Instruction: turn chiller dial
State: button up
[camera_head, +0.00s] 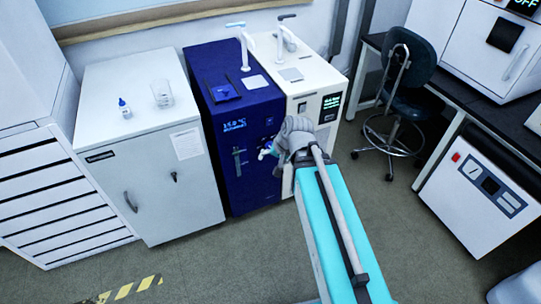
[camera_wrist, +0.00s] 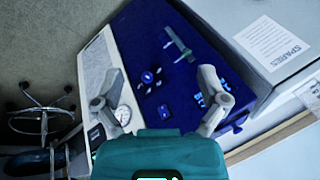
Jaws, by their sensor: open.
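The chiller is a dark blue cabinet (camera_head: 226,100) with a lit display (camera_head: 234,125) on its front. In the wrist view, its blue front (camera_wrist: 205,65) lies beyond my fingers, turned by the camera angle. A round dark knob with light marks, apparently the dial (camera_wrist: 148,77), shows between the fingers. My gripper (camera_wrist: 160,75) is open and empty, fingers spread to either side of the dial in the picture. I cannot tell how far the tips are from the panel. In the head view, my gripper (camera_head: 268,155) is before the chiller's right front and seems to hide the dial.
A vertical handle (camera_head: 237,160) is left of my gripper on the chiller. A white cabinet (camera_head: 140,145) stands left. A chair (camera_head: 408,65) stands right. Floor in front is clear.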

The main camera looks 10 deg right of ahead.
jog(key=w+a+f+m+t+y+b, duration=0.15)
jog(key=w+f+m+t+b, duration=0.35)
jog(key=b, duration=0.5)
jog(key=w+f+m+t+y+b, duration=0.2)
jog(key=w+f+m+y+b, duration=0.15)
jog(key=f+b, duration=0.5)
jog(key=w+d+f+m+t+h+b, duration=0.4)
jog(key=d+f+m+b, duration=0.5)
jog(key=m+b, duration=0.6)
jog(key=w+f+t+b, duration=0.1)
jog(key=w+t+b, duration=0.1)
jog(key=b, duration=0.3)
jog(key=shift+w+d+t+h+b, duration=0.2)
jog(key=shift+w+t+h+b, duration=0.15)
jog(key=shift+t, duration=0.45)
jog(key=shift+w+m, duration=0.15)
jog(key=shift+m, duration=0.1)
jog(key=shift+x, duration=6.8)
jog(key=shift+a, duration=0.15)
